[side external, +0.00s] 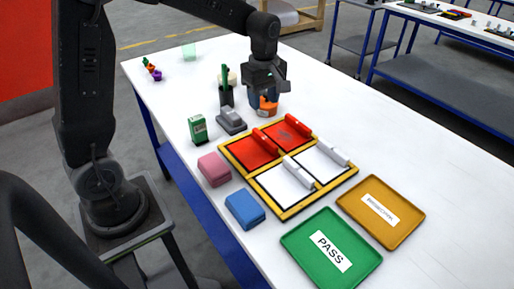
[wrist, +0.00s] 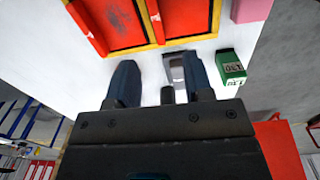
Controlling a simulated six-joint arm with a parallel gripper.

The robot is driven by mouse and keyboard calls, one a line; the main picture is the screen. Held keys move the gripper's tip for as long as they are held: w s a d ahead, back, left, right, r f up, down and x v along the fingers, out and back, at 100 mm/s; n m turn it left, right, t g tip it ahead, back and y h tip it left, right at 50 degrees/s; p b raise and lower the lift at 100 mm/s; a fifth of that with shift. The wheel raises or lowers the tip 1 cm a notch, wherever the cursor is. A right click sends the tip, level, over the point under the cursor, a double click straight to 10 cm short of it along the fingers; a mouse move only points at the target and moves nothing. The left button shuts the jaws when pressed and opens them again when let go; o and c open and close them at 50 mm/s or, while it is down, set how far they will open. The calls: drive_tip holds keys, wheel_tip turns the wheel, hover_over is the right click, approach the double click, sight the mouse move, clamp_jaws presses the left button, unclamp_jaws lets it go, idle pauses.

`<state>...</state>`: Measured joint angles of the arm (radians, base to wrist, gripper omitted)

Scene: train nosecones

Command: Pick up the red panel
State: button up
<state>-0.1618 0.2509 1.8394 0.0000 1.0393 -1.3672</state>
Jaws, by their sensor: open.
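Two red panels lie side by side in the yellow-edged tray (side external: 284,214), one on the left (side external: 250,150) and one on the right (side external: 287,135). Each has a raised red bar along one edge. In the wrist view the red panels (wrist: 110,20) show at the top, beyond the fingertips. My gripper (side external: 264,103) is open, above the table behind the tray and apart from the panels. Its two fingers (wrist: 158,78) show dark blue in the wrist view, with no panel between them. An orange thing (side external: 268,106) shows at the fingertips; whether they touch it is unclear.
Two white panels (side external: 286,186) fill the tray's near row. A grey stapler-like thing (side external: 231,121), a green box (side external: 198,129), a pink block (side external: 214,169) and a blue block (side external: 245,208) stand left of it. Green PASS (side external: 300,245) and yellow (side external: 402,212) trays lie in front.

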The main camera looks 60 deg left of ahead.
sight(265, 137)
drive_tip(key=f, duration=0.9)
drive_tip(key=shift+w+a, duration=0.1)
drive_tip(key=shift+w, duration=0.15)
drive_tip(key=shift+w+a+f, duration=0.1)
drive_tip(key=shift+w+f, duration=0.05)
drive_tip(key=shift+f, duration=1.2)
drive_tip(key=shift+w+a+f, duration=0.1)
drive_tip(key=shift+w+f, duration=0.05)
drive_tip(key=shift+f, duration=1.2)
drive_tip(key=shift+c, duration=0.2)
clamp_jaws()
